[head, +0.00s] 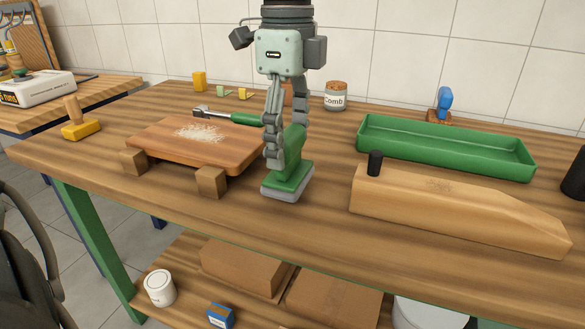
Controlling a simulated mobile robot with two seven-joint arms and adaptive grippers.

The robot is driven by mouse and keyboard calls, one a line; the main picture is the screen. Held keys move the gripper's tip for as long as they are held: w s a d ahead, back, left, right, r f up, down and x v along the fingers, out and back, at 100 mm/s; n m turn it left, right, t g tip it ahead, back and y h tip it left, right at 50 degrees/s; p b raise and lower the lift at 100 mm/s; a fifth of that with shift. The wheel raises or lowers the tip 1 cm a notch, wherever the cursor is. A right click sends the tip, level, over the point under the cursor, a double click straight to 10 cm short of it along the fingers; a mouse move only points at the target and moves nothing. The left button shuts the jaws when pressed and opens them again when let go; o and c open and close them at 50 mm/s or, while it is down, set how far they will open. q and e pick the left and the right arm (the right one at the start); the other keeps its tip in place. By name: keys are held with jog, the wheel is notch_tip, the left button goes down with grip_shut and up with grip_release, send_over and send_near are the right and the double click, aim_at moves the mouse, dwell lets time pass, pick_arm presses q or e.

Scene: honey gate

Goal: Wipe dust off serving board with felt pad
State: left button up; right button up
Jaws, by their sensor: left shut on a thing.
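The serving board (165,145) is a reddish-brown wooden slab resting on wooden blocks, left of centre. A patch of pale dust (200,133) lies on its top. My left gripper (285,150) points down just right of the board and is shut on the green handle of the felt pad (289,185). The pad has a green body over a grey felt base. It is upright beside the board's right end, at or just above the table; I cannot tell whether it touches. The fingers hide part of its handle. My right gripper is not in view.
A green-handled tool (230,117) lies behind the board. A jar (336,96) stands farther back. A long green tray (440,143) and a wooden block (450,213) with a dark peg (375,163) occupy the right. A yellow-based stamp-like tool (81,128) stands left. The front table strip is clear.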

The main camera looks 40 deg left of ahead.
pick_arm(q)
jog(key=shift+r+p, duration=1)
jog(key=shift+r, duration=1.35)
jog(key=shift+r+p, duration=1.5)
jog(key=shift+r, duration=1.05)
jog(key=shift+f, duration=0.1)
